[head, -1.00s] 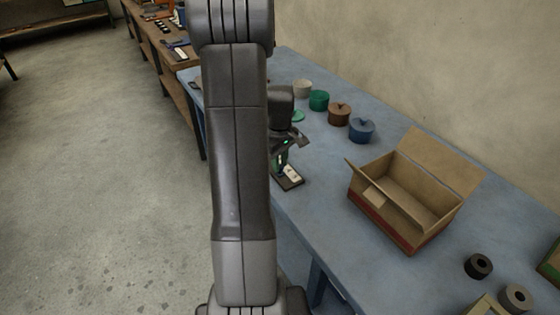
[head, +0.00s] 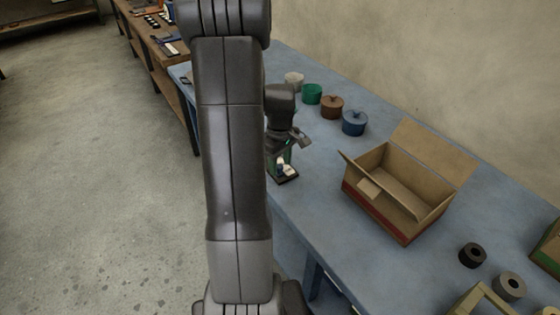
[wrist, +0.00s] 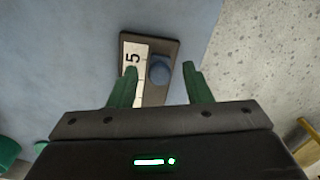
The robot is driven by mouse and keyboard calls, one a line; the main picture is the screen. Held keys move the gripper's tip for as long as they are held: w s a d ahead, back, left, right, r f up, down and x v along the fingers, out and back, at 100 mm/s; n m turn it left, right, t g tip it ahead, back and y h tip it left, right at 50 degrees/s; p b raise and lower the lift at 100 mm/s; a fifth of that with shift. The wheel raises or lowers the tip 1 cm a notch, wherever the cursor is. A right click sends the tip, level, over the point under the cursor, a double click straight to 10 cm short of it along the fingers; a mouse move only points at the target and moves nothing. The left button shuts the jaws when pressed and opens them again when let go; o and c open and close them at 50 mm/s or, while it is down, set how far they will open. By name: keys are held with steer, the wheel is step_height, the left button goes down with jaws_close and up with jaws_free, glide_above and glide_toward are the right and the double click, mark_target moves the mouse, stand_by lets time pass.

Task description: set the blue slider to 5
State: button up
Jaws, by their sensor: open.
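A "5" is printed near the strip's upper end in the wrist view, and the knob sits beside the strip, slightly below the "5". The strip's lower part is hidden by a finger. My gripper (wrist: 159,67) is open, its green fingers on either side of the knob with gaps showing. In the head view my gripper (head: 283,155) is over the plate (head: 287,179), near the table's left edge, and partly hides it.
The blue table (head: 330,200) also holds an open cardboard box (head: 400,225), several lidded tins including a blue one (head: 355,123), and dark and grey rolls (head: 472,255) at the right. The table edge drops to the concrete floor close beside the slider.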

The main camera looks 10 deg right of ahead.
mark_target(280, 166)
steer(key=shift+r, duration=0.1)
step_height(280, 166, up, 14)
stand_by(0.4)
steer(key=shift+f, duration=0.3)
steer(key=f, duration=0.9)
steer(key=w+f, duration=0.1)
steer(key=f, duration=0.3)
steer(key=shift+a+f, duration=0.15)
steer(key=shift+f, duration=0.15)
steer(key=shift+w+a, duration=0.1)
steer(key=shift+w, duration=0.25)
